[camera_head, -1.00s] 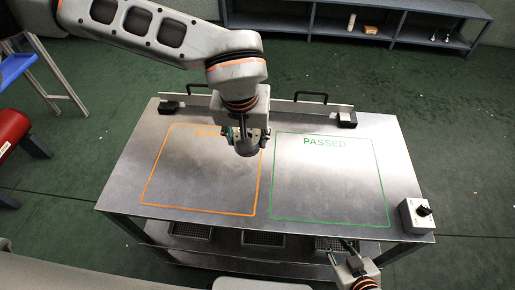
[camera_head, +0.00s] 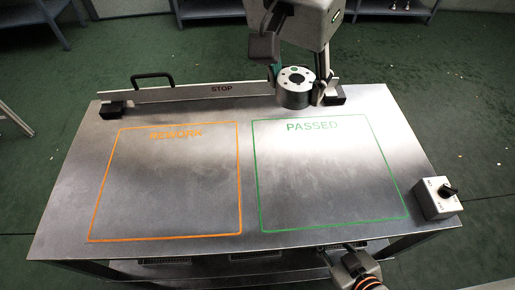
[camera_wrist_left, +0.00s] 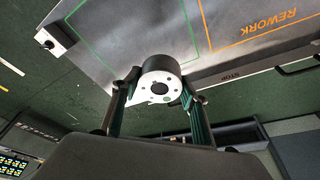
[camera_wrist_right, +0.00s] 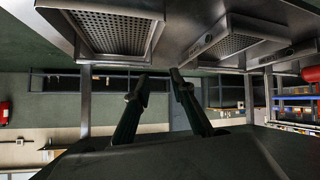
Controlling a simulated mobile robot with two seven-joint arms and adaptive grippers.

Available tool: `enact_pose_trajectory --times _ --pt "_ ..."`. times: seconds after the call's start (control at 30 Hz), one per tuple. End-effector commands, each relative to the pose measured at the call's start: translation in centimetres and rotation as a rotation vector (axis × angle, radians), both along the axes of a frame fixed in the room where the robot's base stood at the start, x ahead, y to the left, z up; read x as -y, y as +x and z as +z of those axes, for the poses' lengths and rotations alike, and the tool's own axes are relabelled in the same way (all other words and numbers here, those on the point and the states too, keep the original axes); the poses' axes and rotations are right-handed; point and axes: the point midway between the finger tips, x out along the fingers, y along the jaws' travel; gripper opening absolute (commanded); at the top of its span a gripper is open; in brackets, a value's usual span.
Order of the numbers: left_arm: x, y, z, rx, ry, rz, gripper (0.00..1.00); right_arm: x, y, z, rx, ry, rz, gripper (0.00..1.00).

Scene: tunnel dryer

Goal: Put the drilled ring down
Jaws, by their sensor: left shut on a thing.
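The drilled ring (camera_head: 294,97) is a short grey cylinder with a pale, holed end face. My left gripper (camera_head: 298,86) is shut on it, with a finger on each side. In the head view it appears near the back edge of the table, behind the green PASSED outline (camera_head: 330,220). Its height above the surface is hard to tell. The left wrist view shows the ring (camera_wrist_left: 161,80) between the fingers. My right gripper (camera_head: 350,255) is at the table's front edge. The right wrist view shows its fingers (camera_wrist_right: 159,82) empty, with a gap between the tips.
The metal table (camera_head: 248,180) has an orange REWORK outline (camera_head: 165,238) left of PASSED; both areas are bare. A STOP rail (camera_head: 200,92) runs along the back. A grey switch box (camera_head: 437,199) sits at the right edge. Mesh-bottomed trays (camera_wrist_right: 110,32) lie below the tabletop.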

Motion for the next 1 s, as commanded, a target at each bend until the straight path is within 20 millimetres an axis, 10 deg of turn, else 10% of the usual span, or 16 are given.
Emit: enact_pose_trajectory --times 0.6,1.0 --pt "0.0 -0.1 -12.7 -0.008 -0.002 -0.001 0.00 -0.8 -0.1 -0.9 -0.008 0.017 0.012 0.24" --pt "0.0 -0.1 -16.0 -0.003 -0.002 0.000 0.00 -1.3 0.4 -0.4 0.008 0.032 0.016 0.24"
